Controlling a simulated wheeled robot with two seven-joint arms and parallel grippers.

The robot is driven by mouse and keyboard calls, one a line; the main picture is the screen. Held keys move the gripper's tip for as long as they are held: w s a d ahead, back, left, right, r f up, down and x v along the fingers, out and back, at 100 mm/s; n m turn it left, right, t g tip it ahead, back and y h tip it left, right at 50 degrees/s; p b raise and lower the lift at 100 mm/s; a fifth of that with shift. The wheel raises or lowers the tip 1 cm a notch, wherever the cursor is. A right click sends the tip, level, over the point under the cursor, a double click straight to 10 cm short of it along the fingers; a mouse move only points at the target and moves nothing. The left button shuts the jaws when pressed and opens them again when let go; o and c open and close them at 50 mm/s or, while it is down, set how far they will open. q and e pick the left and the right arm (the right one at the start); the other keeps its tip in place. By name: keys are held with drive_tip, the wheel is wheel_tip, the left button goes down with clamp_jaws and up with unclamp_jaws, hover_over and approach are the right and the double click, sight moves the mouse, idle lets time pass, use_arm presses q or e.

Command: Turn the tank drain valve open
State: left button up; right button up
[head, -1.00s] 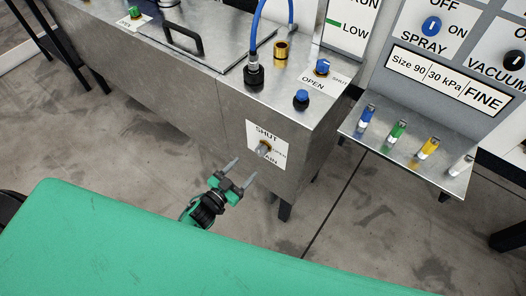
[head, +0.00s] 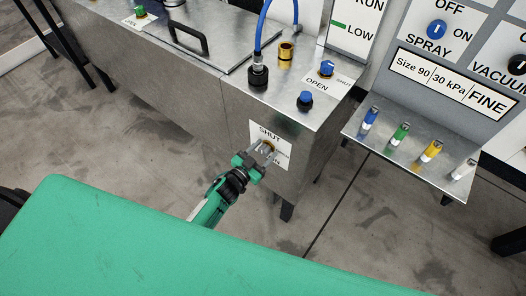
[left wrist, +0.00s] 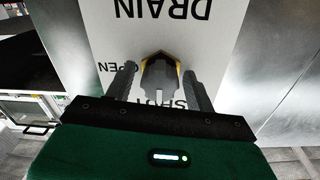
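The drain valve knob (head: 268,147) sits on a white label plate (head: 262,131) on the tank's front face. The plate reads SHUT at the top in the head view; its lower words are partly hidden by my gripper. My left gripper (head: 264,151) reaches the plate from below. In the left wrist view, the grey and yellow knob (left wrist: 160,72) stands between the two fingers of my left gripper (left wrist: 160,84). The fingers are apart, one on each side, with a small gap showing to the knob. My right gripper is not in view.
The steel tank (head: 190,95) carries a blue hose fitting (head: 258,76), a brass fitting (head: 286,53) and blue knobs on top. A shelf (head: 400,165) with several coloured nozzles is at the right. A green surface (head: 150,245) fills the foreground.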

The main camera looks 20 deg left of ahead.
use_arm(q)
drive_tip(key=c, duration=0.8)
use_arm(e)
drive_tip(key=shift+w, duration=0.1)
